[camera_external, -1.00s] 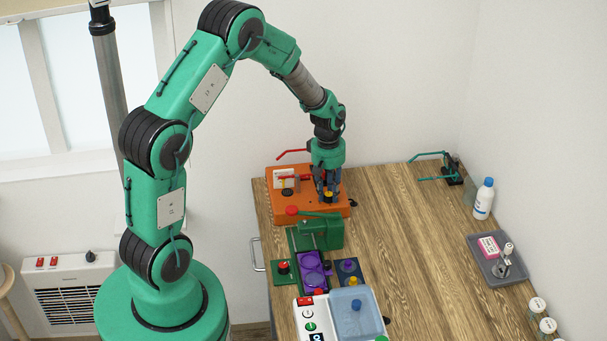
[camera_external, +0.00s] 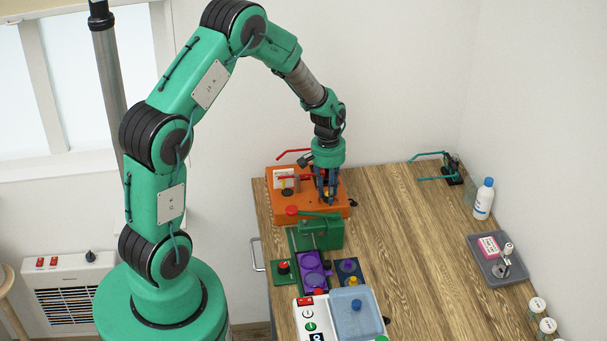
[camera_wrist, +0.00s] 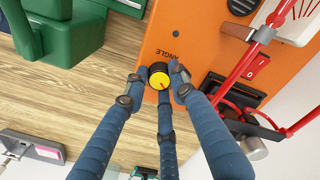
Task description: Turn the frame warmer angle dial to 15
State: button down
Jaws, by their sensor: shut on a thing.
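The orange machine (camera_external: 293,209), which I take for the frame warmer, stands at the far left of the table. Its angle dial (camera_wrist: 159,79) is a black knob with a yellow cap and a small dark mark, beside the printed word ANGLE (camera_wrist: 177,43). My gripper (camera_wrist: 160,77) has blue fingers closed around the dial's sides. In the external view my gripper (camera_external: 327,194) comes down from above, and its fingers largely hide the dial. No scale number near the dial is readable.
The orange machine also has a red lever (camera_wrist: 262,45) and a red switch (camera_wrist: 257,66) near my fingers. A green device (camera_external: 322,232) stands just in front.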

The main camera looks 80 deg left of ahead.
jog(key=shift+m, duration=0.6)
jog(key=shift+a, duration=0.1)
jog(key=c, duration=1.4)
grip_release()
jog(key=shift+c, duration=0.2)
jog(key=shift+r, duration=0.1)
notch_tip(320, 180, up, 12)
jog(key=shift+s, duration=0.15)
